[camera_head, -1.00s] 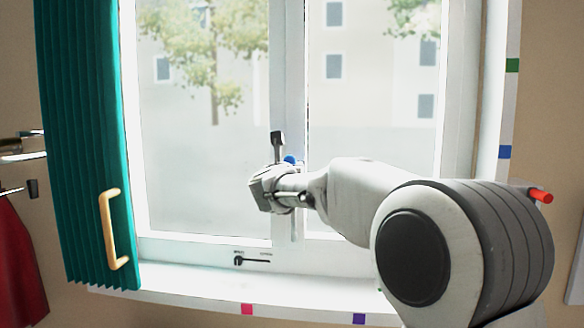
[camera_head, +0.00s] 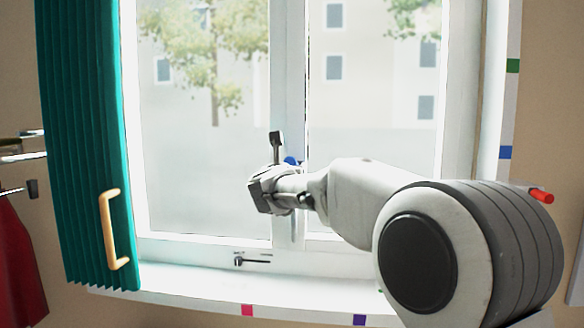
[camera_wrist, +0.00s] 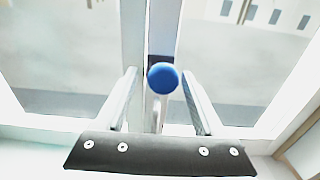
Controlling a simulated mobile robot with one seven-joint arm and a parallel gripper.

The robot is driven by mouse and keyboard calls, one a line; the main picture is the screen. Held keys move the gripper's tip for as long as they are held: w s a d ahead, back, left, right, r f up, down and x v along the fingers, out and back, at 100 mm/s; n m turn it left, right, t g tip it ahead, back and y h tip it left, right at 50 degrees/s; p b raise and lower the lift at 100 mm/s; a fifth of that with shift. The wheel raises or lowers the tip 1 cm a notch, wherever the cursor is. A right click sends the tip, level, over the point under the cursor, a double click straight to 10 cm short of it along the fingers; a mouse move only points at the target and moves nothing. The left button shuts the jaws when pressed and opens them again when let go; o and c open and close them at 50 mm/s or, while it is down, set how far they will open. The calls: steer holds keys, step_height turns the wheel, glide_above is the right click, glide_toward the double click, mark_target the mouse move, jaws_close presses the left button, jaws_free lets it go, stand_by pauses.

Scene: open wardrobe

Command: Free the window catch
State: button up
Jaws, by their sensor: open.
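The window catch shows as a round blue knob (camera_wrist: 164,77) at the middle post of the window. In the head view only a small part of the blue knob (camera_head: 291,160) shows behind my gripper (camera_head: 272,188). In the wrist view my gripper (camera_wrist: 160,73) is open, with one finger on each side of the knob. A pale lever part hangs below the knob between the fingers. I cannot tell whether either finger touches the catch. My gripper and wrist hide most of the catch in the head view.
A green pleated curtain (camera_head: 85,150) with a yellow handle (camera_head: 110,230) hangs at the left. A small black slider (camera_head: 250,261) sits on the lower frame. The sill (camera_head: 195,285) below is clear. A red-tipped peg (camera_head: 541,195) is at the right, beyond my arm.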

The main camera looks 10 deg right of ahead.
steer(key=b+v, duration=0.2)
steer(key=v, duration=0.5)
steer(key=shift+s+b, duration=0.2)
steer(key=shift+b, duration=0.1)
steer(key=shift+r, duration=0.1)
